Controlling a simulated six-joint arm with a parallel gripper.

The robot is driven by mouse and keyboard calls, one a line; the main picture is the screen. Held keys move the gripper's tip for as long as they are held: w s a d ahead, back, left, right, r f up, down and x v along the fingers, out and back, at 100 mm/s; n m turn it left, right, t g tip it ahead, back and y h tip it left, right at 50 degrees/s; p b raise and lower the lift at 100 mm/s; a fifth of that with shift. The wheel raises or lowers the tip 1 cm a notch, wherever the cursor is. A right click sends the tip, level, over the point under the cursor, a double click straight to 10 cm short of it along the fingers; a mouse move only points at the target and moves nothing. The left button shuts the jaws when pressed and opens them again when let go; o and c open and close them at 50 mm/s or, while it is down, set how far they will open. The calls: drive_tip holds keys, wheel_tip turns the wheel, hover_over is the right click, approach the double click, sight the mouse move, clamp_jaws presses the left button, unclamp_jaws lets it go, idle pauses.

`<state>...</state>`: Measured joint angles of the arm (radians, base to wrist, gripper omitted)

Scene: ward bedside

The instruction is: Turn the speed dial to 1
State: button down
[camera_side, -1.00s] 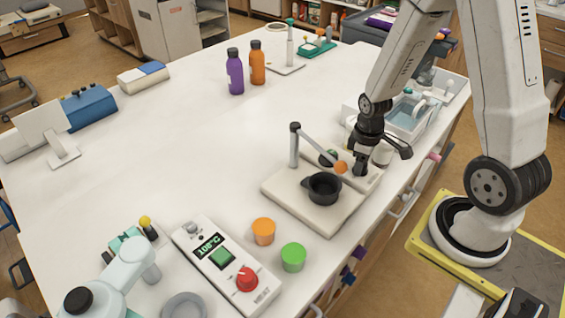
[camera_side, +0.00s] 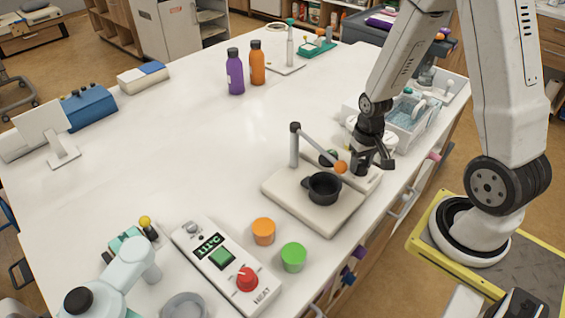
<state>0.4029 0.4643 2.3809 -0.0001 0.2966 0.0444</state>
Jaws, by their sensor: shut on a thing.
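The cream stirring device (camera_side: 285,192) stands near the right edge of the white table, with a black cup (camera_side: 323,188) on its base and a grey post and arm tipped by an orange knob (camera_side: 340,167). A small green part (camera_side: 328,158) shows on its rear panel. My gripper (camera_side: 364,169) points down at the right end of that panel, just behind the cup. It is shut on the speed dial, which the fingers hide. I cannot read the dial's setting.
A white heater box (camera_side: 222,262) with a red knob (camera_side: 247,279) is at the front. Orange (camera_side: 263,231) and green (camera_side: 294,257) cups stand between it and the device. A water basin (camera_side: 408,115) is close behind my gripper. The table's middle is clear.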

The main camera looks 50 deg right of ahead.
sight(362, 162)
drive_tip(key=m, duration=0.3)
drive_tip(key=shift+m, duration=0.4)
idle(0.3)
drive_tip(key=shift+c, duration=1.1)
unclamp_jaws()
drive_tip(key=shift+r, duration=0.2)
drive_tip(key=shift+r, duration=3.7)
drive_tip(key=shift+f, duration=0.15)
